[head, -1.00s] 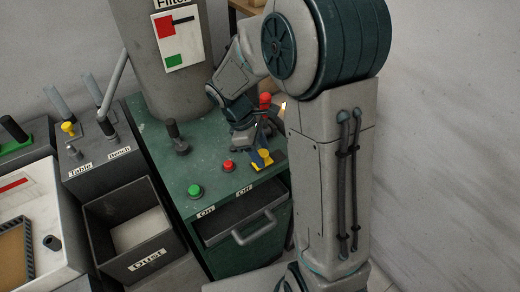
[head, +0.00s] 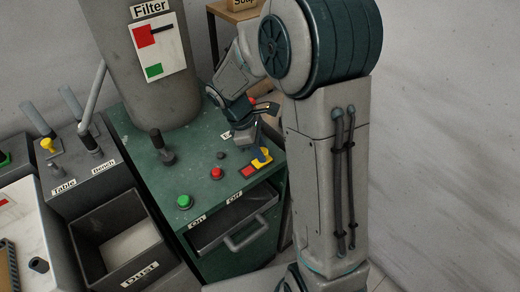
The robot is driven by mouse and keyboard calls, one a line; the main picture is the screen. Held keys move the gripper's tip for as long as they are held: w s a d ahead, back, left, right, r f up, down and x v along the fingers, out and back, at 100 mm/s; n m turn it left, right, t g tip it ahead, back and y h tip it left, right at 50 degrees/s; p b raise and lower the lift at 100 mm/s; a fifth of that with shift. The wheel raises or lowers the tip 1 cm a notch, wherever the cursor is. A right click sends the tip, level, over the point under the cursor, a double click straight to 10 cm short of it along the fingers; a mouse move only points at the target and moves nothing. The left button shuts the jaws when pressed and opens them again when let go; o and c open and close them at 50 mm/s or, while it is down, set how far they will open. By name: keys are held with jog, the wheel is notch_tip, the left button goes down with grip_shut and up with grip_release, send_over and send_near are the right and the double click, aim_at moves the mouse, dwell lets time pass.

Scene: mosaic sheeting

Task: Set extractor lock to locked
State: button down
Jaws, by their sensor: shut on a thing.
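The extractor is the green cabinet (head: 195,165) with a grey filter drum on it. On its top, near the right edge, is a yellow lock slider (head: 265,161). A red patch (head: 249,171) shows bare just left of and nearer than the slider. My gripper (head: 260,152) points down and is shut on the yellow slider. The fingers hide part of the slider. The lock's label is mostly hidden behind my gripper.
A green button (head: 184,202), a red button (head: 216,173) and a black lever (head: 161,147) stand on the cabinet top. An open drawer (head: 238,218) is at its front.

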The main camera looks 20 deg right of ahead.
jog(key=shift+w+d, duration=0.1)
jog(key=c, duration=1.1)
grip_release()
jog(key=shift+d, duration=0.1)
jog(key=shift+o, duration=0.2)
jog(key=shift+r, duration=0.1)
jog(key=v, duration=1.3)
jog(key=shift+r, duration=0.3)
